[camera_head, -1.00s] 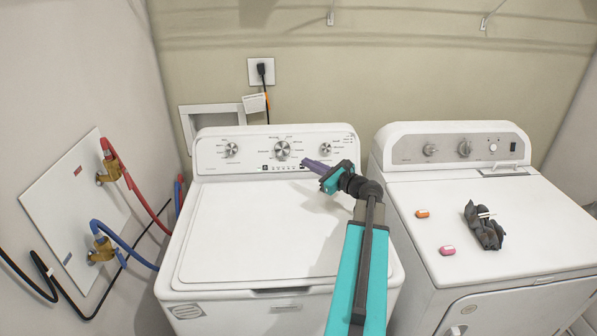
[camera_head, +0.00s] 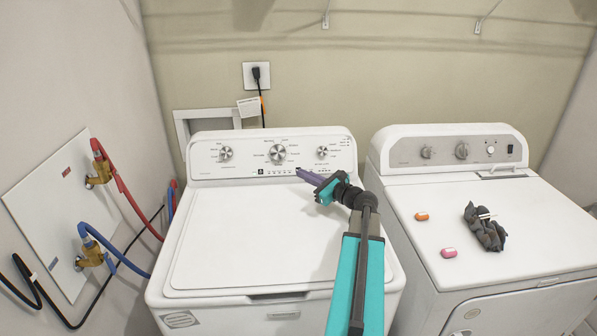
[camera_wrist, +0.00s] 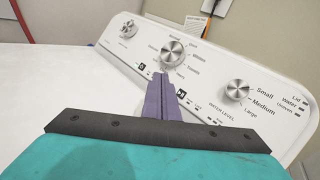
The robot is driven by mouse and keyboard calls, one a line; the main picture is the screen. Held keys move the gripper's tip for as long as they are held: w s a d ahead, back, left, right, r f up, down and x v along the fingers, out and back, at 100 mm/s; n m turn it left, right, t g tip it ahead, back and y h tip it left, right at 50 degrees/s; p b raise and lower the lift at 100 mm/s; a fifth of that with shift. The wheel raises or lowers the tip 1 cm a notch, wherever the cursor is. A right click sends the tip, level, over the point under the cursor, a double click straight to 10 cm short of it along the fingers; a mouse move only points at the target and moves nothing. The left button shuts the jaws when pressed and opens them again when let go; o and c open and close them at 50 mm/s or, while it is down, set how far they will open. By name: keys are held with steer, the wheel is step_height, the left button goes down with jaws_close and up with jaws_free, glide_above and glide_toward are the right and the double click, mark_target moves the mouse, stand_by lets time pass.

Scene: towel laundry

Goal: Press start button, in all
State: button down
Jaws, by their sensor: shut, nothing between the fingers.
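The washer (camera_head: 270,240) stands on the left with its lid shut. Its control panel (camera_head: 205,160) has three knobs, with a row of small marks and a dark square button (camera_head: 261,172) under the middle knob (camera_head: 278,153). My gripper (camera_head: 299,171) is shut and empty, its purple fingers pointing at the panel's lower edge, right of that button. In the wrist view, the fingertips (camera_wrist: 161,77) overlap the panel just below the middle knob (camera_wrist: 172,51). A dark square mark (camera_wrist: 142,66) shows left of the fingertips. I cannot tell whether the fingers touch the panel.
A dryer (camera_head: 410,200) stands at right. A crumpled dark cloth (camera_head: 484,228), an orange pod (camera_head: 422,216) and a pink pod (camera_head: 448,252) lie on top of it. Red (camera_head: 122,185) and blue (camera_head: 115,250) hoses run along the left wall. The washer lid is clear.

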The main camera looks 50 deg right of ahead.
mark_target(302, 184)
steer(key=shift+w+d+f+b, duration=0.3)
steer(key=shift+w+d+f, duration=0.3)
steer(key=shift+w+d, duration=0.3)
steer(key=shift+w+d+f+b, duration=0.3)
steer(key=shift+w+d+f, duration=0.35)
steer(key=shift+w, duration=0.3)
steer(key=shift+w+d+f+b, duration=0.3)
steer(key=shift+w+d+f, duration=0.25)
steer(key=shift+w+d, duration=0.35)
steer(key=shift+w, duration=0.15)
steer(key=shift+w+d+f, duration=0.15)
steer(key=shift+w+f, duration=0.05)
steer(key=shift+w, duration=0.05)
stand_by(0.4)
steer(key=shift+w+d+f, duration=0.3)
steer(key=shift+f, duration=0.1)
stand_by(1.9)
steer(key=shift+s+a, duration=0.5)
steer(key=shift+s, duration=0.05)
steer(key=shift+a+r, duration=0.1)
stand_by(0.3)
steer(key=shift+s+a+r+p, duration=0.25)
steer(key=shift+s+a+r, duration=0.4)
steer(key=shift+s, duration=0.2)
steer(key=shift+s+a+r+p, duration=0.2)
steer(key=shift+s+a+r, duration=0.45)
steer(key=shift+s, duration=0.15)
